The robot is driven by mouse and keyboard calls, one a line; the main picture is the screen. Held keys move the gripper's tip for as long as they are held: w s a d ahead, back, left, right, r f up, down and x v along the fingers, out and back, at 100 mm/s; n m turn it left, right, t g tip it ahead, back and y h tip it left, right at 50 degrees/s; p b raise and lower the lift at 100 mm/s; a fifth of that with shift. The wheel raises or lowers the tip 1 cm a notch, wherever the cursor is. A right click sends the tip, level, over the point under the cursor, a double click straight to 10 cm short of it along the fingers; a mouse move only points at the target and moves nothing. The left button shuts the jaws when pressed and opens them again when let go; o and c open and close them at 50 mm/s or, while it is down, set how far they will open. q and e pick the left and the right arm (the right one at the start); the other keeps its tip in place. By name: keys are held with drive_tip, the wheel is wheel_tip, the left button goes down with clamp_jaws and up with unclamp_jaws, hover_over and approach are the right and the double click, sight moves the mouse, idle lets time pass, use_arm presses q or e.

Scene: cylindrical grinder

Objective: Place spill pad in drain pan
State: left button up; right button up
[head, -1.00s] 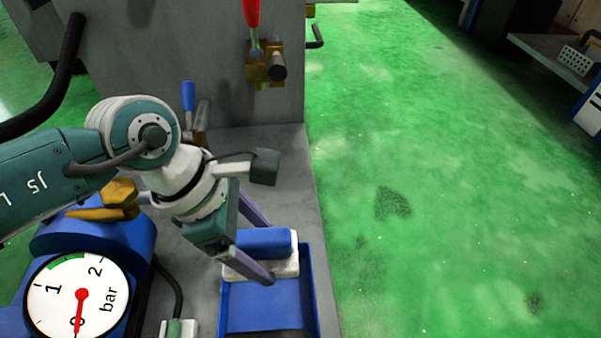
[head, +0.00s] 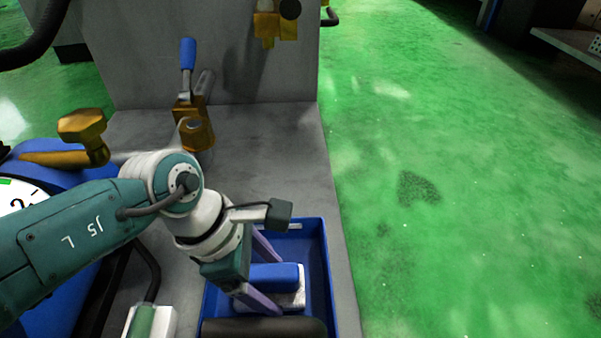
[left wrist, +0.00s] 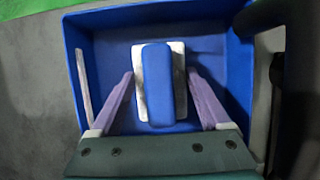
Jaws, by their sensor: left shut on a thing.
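The spill pad (head: 289,301) is a white slab with a blue block on top. My left gripper (head: 266,283) is shut on it, one purple finger on each side; the left wrist view shows the pad (left wrist: 141,108) between both fingertips (left wrist: 164,82). The drain pan (head: 323,262) is a blue open tray on the grey surface. The pad is within the pan's outline in both views, and the pan's wall (left wrist: 75,50) surrounds it in the left wrist view. I cannot tell whether the pad touches the pan's floor. My right gripper is out of view.
A dark rounded bar (head: 264,328) crosses the pan's near part. A blue-handled brass valve (head: 188,80) stands behind on the grey surface (head: 262,150). A white gauge (head: 20,193) is at the left, and a green-and-white block (head: 150,322) is left of the pan. Green floor is clear at right.

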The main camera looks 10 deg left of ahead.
use_arm(q)
drive_tip(key=shift+f, duration=0.55)
drive_tip(key=o, duration=1)
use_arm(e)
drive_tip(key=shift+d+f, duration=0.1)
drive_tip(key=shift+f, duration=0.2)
use_arm(q)
drive_tip(key=p+v, duration=1)
drive_tip(key=v, duration=0.2)
drive_tip(key=shift+r, duration=0.2)
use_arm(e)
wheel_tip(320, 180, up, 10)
